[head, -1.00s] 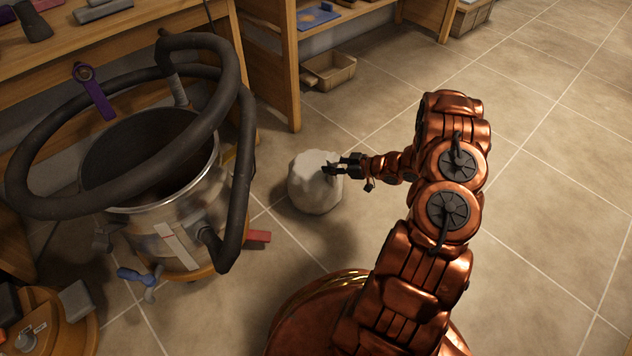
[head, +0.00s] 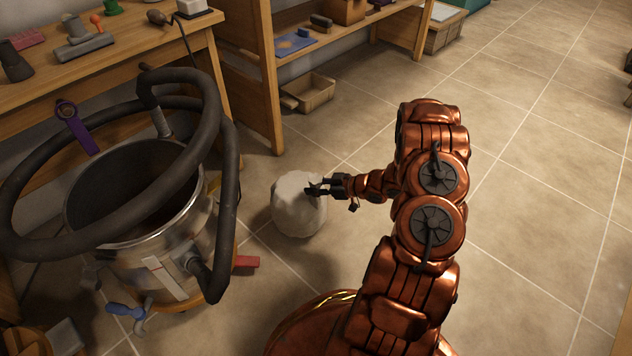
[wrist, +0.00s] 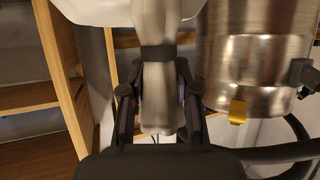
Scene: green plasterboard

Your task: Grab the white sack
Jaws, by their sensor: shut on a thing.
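The white sack (head: 297,208) is a rounded, pale lump beside the metal drum in the head view. My gripper (head: 318,188) reaches it from the right, at its upper right side. In the wrist view my gripper (wrist: 158,90) is shut on the sack's narrow, pale neck, with a finger on each side. A dark band circles the neck, and the sack's white body (wrist: 95,10) shows at the top edge. The sack's underside is hidden, so I cannot tell whether it touches the floor.
A metal drum vacuum (head: 165,243) with a thick dark hose (head: 228,185) stands close on the left. A workbench (head: 110,55) and shelving with a wooden crate (head: 308,93) line the back. Tiled floor (head: 530,150) is clear to the right.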

